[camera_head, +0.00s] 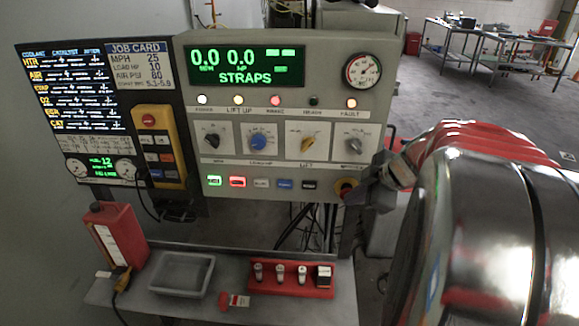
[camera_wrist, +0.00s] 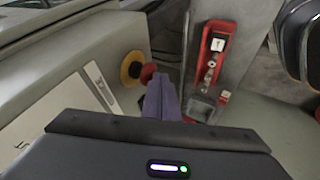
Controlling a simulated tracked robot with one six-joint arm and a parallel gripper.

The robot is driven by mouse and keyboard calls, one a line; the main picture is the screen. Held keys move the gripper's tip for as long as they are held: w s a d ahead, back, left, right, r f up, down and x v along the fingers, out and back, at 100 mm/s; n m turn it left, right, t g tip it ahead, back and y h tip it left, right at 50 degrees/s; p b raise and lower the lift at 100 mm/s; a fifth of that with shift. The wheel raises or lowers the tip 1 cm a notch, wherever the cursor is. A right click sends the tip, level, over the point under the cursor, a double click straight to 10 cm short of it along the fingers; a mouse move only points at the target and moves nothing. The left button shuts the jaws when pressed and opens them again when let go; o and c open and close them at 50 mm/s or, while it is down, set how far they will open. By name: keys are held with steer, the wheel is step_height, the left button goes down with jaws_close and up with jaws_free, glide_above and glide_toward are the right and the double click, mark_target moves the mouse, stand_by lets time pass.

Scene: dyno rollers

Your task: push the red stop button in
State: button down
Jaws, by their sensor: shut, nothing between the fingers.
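The red stop button (camera_head: 346,187) sits in a yellow ring at the lower right corner of the grey control panel (camera_head: 300,40). In the wrist view the red button (camera_wrist: 148,73) shows from the side, standing out from its yellow ring. My gripper (camera_head: 366,192) is at the right of the button and partly covers it in the head view. In the wrist view my gripper (camera_wrist: 159,82) is shut and empty, with its purple-grey fingertips close beside the red cap. I cannot tell whether they touch it.
A yellow pendant (camera_head: 160,148) with another red button hangs left of the panel. Work tables (camera_head: 490,45) stand far back right.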

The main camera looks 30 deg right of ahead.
stand_by(0.3)
steer(key=shift+w+d+r, duration=0.15)
steer(key=shift+w+d, duration=0.5)
steer(key=shift+w, duration=0.2)
steer(key=s+a+r, duration=0.2)
steer(key=s+r, duration=0.5)
steer(key=s, duration=0.2)
steer(key=shift+s+r, duration=0.35)
